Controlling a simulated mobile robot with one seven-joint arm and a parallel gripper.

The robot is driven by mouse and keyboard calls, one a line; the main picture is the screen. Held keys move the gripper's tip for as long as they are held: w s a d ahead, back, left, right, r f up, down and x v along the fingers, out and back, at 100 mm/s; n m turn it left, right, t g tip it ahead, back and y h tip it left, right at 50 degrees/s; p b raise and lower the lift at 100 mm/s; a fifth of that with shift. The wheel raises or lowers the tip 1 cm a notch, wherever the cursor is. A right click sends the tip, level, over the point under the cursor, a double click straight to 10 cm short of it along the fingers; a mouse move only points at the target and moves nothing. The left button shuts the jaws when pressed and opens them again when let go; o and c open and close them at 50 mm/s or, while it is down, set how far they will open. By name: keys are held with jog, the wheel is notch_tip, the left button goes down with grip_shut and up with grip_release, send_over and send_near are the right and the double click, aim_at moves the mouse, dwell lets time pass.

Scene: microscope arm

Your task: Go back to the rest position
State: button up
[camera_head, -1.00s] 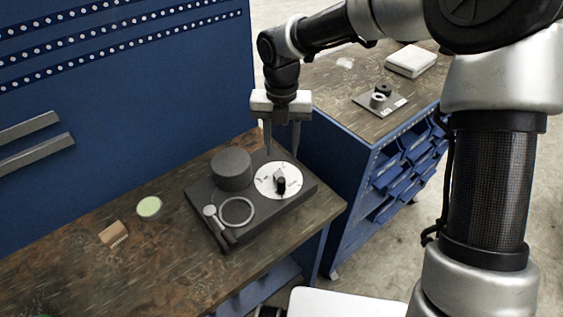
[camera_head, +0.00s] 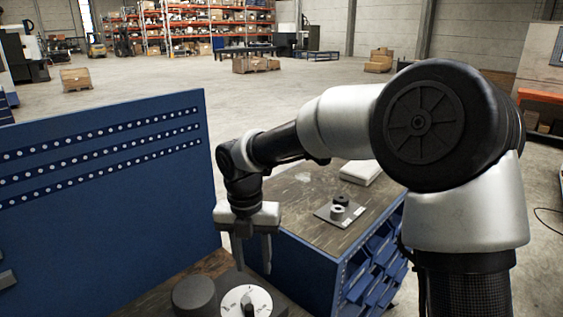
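My gripper (camera_head: 253,254) points down with its two fingers apart and nothing between them. It hangs above the back right part of the workbench (camera_head: 146,297), apart from the device below. The device shows only in part at the bottom edge: a dark round cylinder (camera_head: 194,296) and a white dial disc (camera_head: 236,292) with a dark knob (camera_head: 249,306). The rest of the device is cut off by the frame. My arm reaches in from the right.
A blue perforated panel (camera_head: 100,215) stands behind the workbench at left. A second bench (camera_head: 300,226) with blue bins (camera_head: 369,272) stands right of my gripper. It carries a plate (camera_head: 326,217) with small round parts and a white box (camera_head: 361,172). Open floor lies beyond.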

jog(key=s+d+r+m+t, duration=0.2)
jog(key=s+d+r+m, duration=0.2)
jog(key=m, duration=0.7)
jog(key=s+d+r+m+t, duration=0.1)
jog(key=s+d+r+m, duration=0.3)
jog(key=s+d+m, duration=0.4)
jog(key=s+d+r+m+t, duration=0.2)
jog(key=s+d+r+m, duration=0.2)
jog(key=d+m, duration=0.6)
jog(key=shift+s+d+m+t, duration=0.25)
jog(key=shift+s+m, duration=1.1)
jog(key=shift+m, duration=1.65)
